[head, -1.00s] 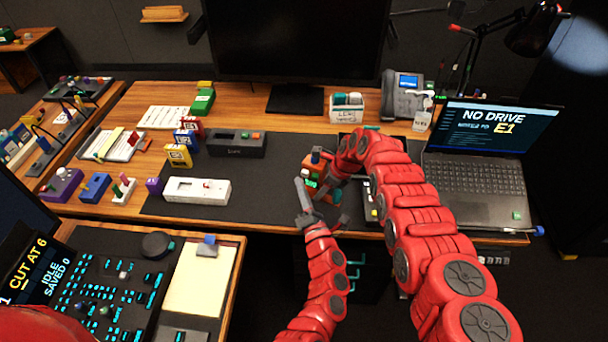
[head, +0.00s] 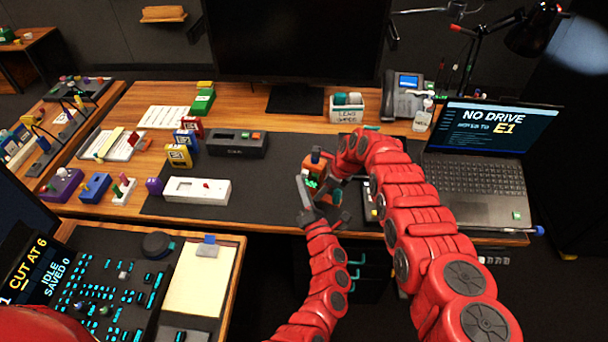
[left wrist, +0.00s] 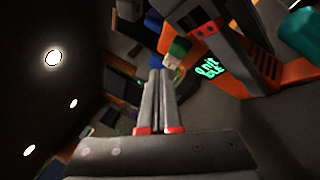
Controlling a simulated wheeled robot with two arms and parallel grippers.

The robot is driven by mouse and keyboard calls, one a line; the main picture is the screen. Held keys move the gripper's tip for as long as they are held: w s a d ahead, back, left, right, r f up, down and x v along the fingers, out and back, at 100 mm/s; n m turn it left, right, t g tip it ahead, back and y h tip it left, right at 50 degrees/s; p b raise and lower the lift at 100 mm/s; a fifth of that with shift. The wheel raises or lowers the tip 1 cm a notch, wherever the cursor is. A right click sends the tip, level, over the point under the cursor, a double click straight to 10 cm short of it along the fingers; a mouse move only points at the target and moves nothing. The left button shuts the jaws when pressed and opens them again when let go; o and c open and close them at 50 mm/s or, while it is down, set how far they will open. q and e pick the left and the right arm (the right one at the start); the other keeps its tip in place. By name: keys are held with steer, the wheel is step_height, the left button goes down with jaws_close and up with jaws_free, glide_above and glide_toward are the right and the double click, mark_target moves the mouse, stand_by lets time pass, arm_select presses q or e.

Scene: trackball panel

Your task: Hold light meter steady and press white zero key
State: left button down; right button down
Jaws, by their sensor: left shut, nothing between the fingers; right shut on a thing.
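The light meter is an orange device (head: 312,180) with a green lit readout, at the front of the dark desk mat in the head view. The left wrist view shows its orange body and glowing digits (left wrist: 210,68), tilted in the picture. A white key (left wrist: 172,62) shows there beside a green one. My right gripper (head: 328,183) is shut on the meter from the right, partly hidden by its arm. My left gripper (head: 301,179) is shut and empty, at the meter's left side. In the wrist view its fingertips (left wrist: 158,72) appear close to the white key; I cannot tell whether they touch.
A white box (head: 197,190) and a dark box (head: 236,144) sit on the mat to the left. An open laptop (head: 475,185) stands right of my right arm. A white holder (head: 346,108) stands behind. The mat between the white box and the meter is clear.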

arm_select(q)
steer(key=shift+w+d, duration=0.15)
steer(key=shift+w, duration=0.35)
stand_by(0.4)
steer(key=shift+s, duration=0.1)
steer(key=shift+s+a, duration=0.25)
steer(key=shift+s, duration=0.55)
steer(key=s, duration=0.1)
steer(key=s+a, duration=0.1)
steer(key=s, duration=0.1)
steer(key=s+a, duration=0.1)
steer(key=shift+s, duration=0.35)
stand_by(0.7)
